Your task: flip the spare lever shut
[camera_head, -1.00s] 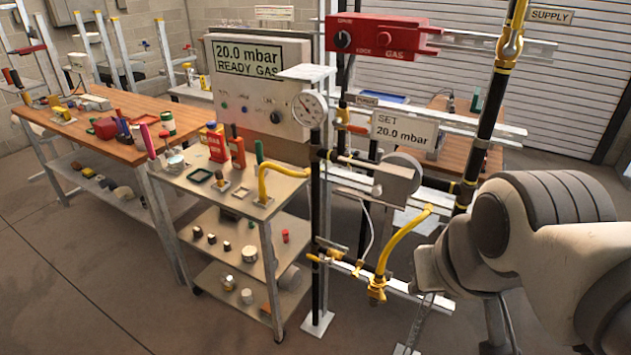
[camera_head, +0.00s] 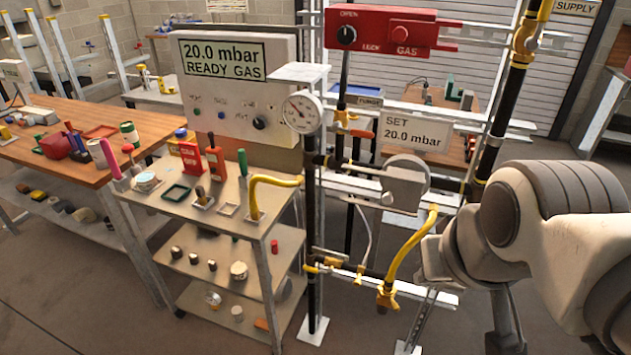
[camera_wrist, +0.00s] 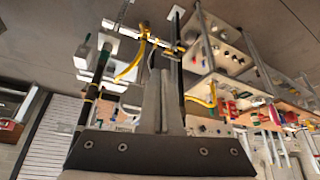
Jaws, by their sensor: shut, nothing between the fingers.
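My gripper (camera_wrist: 163,76) is shut and empty, its two fingers side by side in the wrist view. In the head view my arm comes in from the right, and the fingers cannot be made out. The pipe rig carries several valves: an orange lever (camera_head: 361,133) under the red box, a small yellow valve (camera_head: 312,268) low on the black pipe, and a yellow fitting (camera_head: 387,294) at the end of a yellow hose (camera_head: 410,243). The hose also shows in the wrist view (camera_wrist: 130,68), beyond the fingers and apart from them. No label reads "spare", so I cannot tell which lever is the spare.
A metal cart (camera_head: 150,196) with tools and fittings stands left of the rig. A wooden-topped bench (camera_head: 50,150) is further left. A gauge (camera_head: 302,112), a red gas box (camera_head: 385,35) and a "SET 20.0 mbar" sign (camera_head: 415,130) crowd the rig. Floor is clear in front.

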